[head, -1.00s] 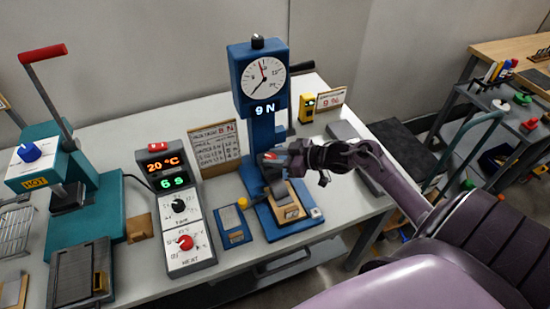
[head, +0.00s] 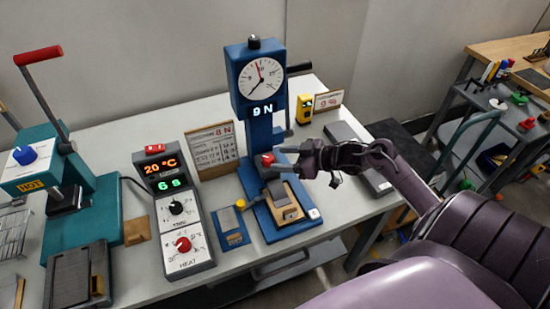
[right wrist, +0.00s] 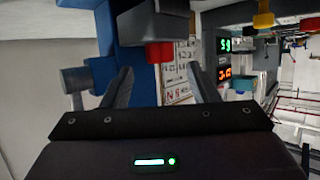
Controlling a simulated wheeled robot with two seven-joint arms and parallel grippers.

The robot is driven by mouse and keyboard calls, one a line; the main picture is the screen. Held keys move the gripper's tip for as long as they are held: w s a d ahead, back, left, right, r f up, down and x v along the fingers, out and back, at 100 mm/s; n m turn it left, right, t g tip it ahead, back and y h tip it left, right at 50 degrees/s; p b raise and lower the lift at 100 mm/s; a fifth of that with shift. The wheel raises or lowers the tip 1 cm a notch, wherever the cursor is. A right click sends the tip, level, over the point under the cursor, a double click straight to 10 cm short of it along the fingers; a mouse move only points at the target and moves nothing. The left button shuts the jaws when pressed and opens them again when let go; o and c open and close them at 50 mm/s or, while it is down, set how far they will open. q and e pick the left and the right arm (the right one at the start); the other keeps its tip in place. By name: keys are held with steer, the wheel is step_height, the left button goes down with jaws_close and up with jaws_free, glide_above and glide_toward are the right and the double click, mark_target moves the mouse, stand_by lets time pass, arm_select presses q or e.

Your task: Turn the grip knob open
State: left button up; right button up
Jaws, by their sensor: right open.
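The red grip knob (head: 267,159) sits low on the column of the blue test stand (head: 246,185), above the clamp with a grey strip (head: 284,193). My right gripper (head: 284,159) is open and comes in from the right, its fingers pointing at the knob. In the right wrist view the red knob (right wrist: 160,52) lies ahead of the gap between the two grey fingers (right wrist: 161,88), and they do not appear closed on it. The stand's dial (head: 262,78) has a lit 9 N readout below it. My left gripper is not in view.
A control box (head: 178,215) with lit readouts and a teal press (head: 75,200) with a red lever stand at left. A card (head: 212,150) stands behind, and a small yellow device (head: 304,109) at the back right. Grey plates (head: 342,131) lie right of the stand.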

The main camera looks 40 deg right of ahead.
steer(key=v, duration=0.4)
steer(key=shift+s, duration=0.1)
stand_by(0.5)
